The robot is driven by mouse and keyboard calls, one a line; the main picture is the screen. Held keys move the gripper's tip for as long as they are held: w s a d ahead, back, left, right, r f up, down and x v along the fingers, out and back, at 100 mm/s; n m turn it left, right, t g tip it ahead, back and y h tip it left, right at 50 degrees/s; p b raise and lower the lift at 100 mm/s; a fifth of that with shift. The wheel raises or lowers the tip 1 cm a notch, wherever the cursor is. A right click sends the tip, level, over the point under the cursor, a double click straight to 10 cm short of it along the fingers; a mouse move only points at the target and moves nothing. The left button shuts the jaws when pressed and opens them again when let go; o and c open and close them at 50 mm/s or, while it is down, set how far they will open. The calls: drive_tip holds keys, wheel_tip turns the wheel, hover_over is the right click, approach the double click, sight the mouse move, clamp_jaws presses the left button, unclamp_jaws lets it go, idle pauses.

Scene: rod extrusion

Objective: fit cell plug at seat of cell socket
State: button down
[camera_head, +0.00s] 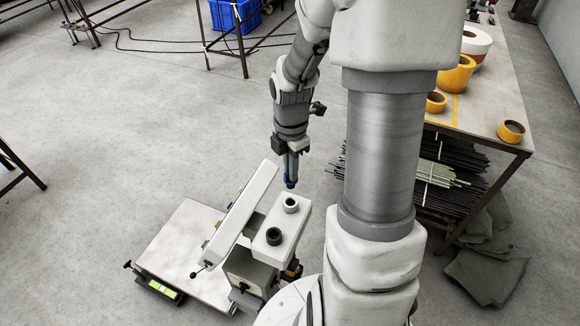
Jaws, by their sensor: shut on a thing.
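My gripper (291,172) hangs down at the end of my arm, near the middle of the picture. Much of the plug is hidden between the fingers. Below it is a white block (289,221) with two round dark openings on top. The far opening (291,204) has a pale rim; the near one (274,236) has a black rim. I cannot tell which is the cell socket. The plug's tip appears above the far opening, apart from it.
A long white bar (241,213) rises left of the block, above a pale floor plate (176,246) with a green display (162,289). A workbench (491,95) with yellow rings stands at right, rods beneath. A blue crate (235,15) is far back.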

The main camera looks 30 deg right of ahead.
sight(290, 184)
drive_tip(key=shift+f+b, duration=2)
drive_tip(key=shift+f, duration=0.95)
drive_tip(key=shift+f+b, duration=0.7)
drive_tip(key=shift+f, duration=1.05)
drive_tip(key=c, duration=0.9)
unclamp_jaws()
drive_tip(key=shift+o, duration=0.2)
wheel_tip(290, 184, up, 18)
drive_tip(key=shift+f+p, duration=0.25)
drive_tip(key=shift+p, duration=0.6)
